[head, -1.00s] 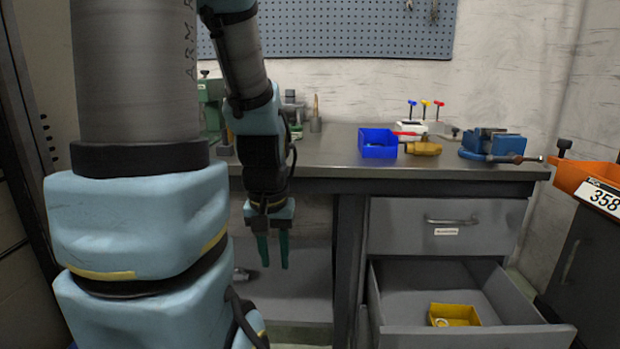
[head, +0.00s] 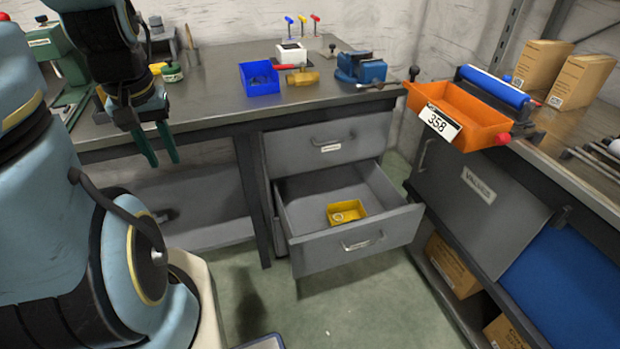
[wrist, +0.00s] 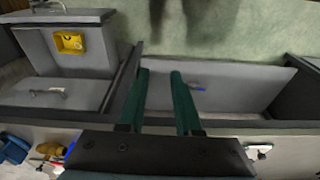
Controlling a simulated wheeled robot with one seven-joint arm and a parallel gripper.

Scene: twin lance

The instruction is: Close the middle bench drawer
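The middle bench drawer (head: 312,251) is a grey drawer pulled well out below a shut upper drawer (head: 290,150). It has a bar handle (head: 362,243) on its front, and a small yellow bin (head: 346,213) lies inside. In the wrist view the open drawer (wrist: 75,60) is at the upper left, with the yellow bin (wrist: 71,42) in it. My gripper (head: 165,164) hangs at the bench's front edge, left of the drawer and apart from it. Its two green fingers are spread with nothing between them; they also show in the wrist view (wrist: 163,75).
An orange tray (head: 458,112) juts from the right-hand bench near the drawer. Green floor (head: 330,310) before the drawer is clear.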

